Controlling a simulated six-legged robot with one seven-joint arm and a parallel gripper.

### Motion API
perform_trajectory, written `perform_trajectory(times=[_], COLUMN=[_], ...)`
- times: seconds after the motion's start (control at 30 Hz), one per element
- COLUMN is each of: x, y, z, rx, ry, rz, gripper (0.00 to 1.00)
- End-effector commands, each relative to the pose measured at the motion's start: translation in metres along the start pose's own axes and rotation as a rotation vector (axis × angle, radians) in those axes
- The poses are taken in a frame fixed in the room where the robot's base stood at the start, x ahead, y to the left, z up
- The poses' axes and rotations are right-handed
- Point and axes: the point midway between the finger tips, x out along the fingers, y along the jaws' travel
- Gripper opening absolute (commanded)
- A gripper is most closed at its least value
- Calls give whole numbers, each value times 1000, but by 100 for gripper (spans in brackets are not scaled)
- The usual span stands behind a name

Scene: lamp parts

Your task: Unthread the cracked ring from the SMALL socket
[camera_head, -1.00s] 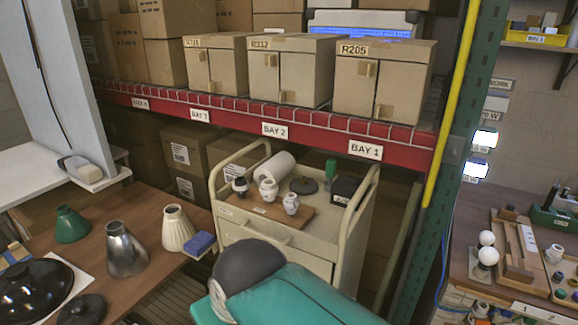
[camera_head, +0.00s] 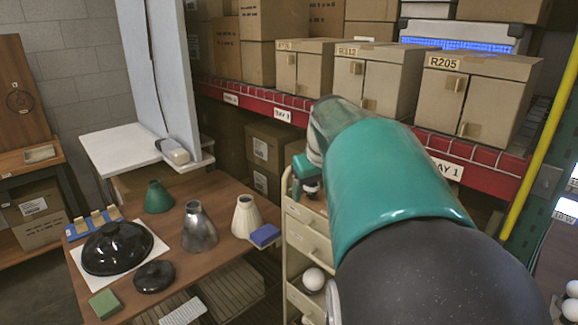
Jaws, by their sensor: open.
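My teal and dark grey arm crosses the right half of the view. My gripper (camera_head: 300,168) shows only as a small teal part beyond the pale end of the arm, over the back left of the cream cart (camera_head: 310,238). It is open; its fingertips are mostly hidden. A small dark-and-white piece (camera_head: 311,188), apparently the socket with the dark ring, shows just below it. I cannot tell whether they touch. The other sockets and the wooden board on the cart top are hidden behind my arm. No crack can be made out.
On the brown table (camera_head: 185,265) at left are a green cone (camera_head: 158,196), a metal cone (camera_head: 199,226), a cream cone (camera_head: 246,216), a blue block (camera_head: 264,236) and a black dome (camera_head: 117,247). The red shelf beam (camera_head: 245,107) runs behind the cart.

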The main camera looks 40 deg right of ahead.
Motion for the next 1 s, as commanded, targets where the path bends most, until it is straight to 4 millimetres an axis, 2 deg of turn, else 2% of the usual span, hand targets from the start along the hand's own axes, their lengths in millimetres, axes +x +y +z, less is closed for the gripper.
perform_trajectory(times=[0.03, 0.1, 0.2, 0.33, 0.43, 0.57, 1.0], x=[6, 10, 14, 16, 18, 27, 103], y=[39, 82, 135, 178, 191, 192, 187], z=[-3, -4, 1, 9, 13, 13, 10], rx=[36, 63, 96, 123, 129, 129, 125], ry=[-5, -2, 5, 18, 22, 22, 22], rz=[-1, -6, -12, -17, -19, -20, -23], gripper=[68, 68, 68, 68, 68, 68, 68])
